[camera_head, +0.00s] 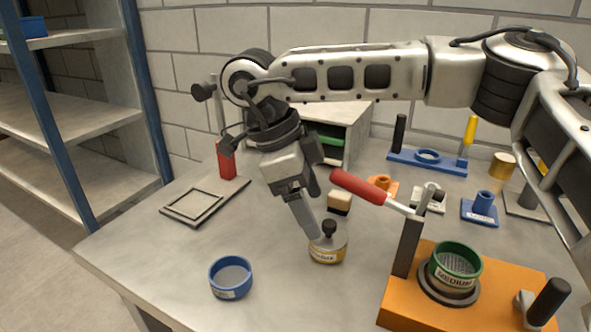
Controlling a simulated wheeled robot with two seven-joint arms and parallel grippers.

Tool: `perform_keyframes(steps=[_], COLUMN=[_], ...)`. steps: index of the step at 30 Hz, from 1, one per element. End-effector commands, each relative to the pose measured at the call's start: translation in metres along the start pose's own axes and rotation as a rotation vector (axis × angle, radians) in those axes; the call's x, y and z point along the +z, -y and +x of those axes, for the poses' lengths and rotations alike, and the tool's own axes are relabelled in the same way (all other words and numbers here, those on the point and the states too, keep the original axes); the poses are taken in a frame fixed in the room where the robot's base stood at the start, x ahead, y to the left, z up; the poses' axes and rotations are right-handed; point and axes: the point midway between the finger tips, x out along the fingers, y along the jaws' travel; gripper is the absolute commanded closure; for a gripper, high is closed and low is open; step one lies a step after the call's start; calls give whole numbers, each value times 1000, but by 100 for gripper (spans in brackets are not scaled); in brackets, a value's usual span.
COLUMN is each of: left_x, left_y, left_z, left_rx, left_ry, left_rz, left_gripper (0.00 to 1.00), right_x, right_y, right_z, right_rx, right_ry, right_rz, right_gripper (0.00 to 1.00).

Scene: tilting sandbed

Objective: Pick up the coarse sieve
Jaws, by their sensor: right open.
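My right gripper (318,232) points down from its arm over the middle of the table. It is open, seen nearly edge-on. Its fingertips are beside the black knob of a low round piece with a yellow labelled band (327,254); I cannot tell whether they touch it. A blue ring-shaped sieve (231,277) with a pale label stands alone at the front left, clear of the gripper. A green sieve marked MEDIUM (455,264) sits on the orange stand. The labels on the yellow-banded piece and blue sieve are too small to read, so I cannot tell which is coarse.
The orange stand (400,310) with a red-handled lever (358,187) is at the front right. Blue fixtures (428,160) and small blocks stand behind it. A flat framed plate (194,205) and a red box (227,160) are at the left. The front-left table is mostly clear.

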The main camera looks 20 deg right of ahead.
Motion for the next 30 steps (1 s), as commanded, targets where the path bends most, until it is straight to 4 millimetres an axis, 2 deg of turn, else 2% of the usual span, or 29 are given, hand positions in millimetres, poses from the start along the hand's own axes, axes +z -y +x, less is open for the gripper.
perform_keyframes(steps=[3,10,15,24,25,27,30], left_x=[-1,-1,-1,0,0,0,0], left_y=[0,0,0,0,0,0,0], left_z=[0,-1,-1,-1,-1,0,0], left_rx=[0,-1,-2,-2,-2,-2,-2], left_ry=[0,-1,0,1,1,1,1], left_rz=[-1,0,1,1,1,1,1], left_gripper=[64,64,64,64,64,64,64], right_x=[-1,0,0,0,0,0,0], right_y=[0,0,0,0,0,0,0], right_z=[24,57,68,69,69,69,69], right_rx=[3,2,-1,0,0,0,0], right_ry=[-3,-1,0,0,0,0,0], right_rz=[-1,-1,-1,0,0,0,0], right_gripper=[23,23,23,23,25,45,68])
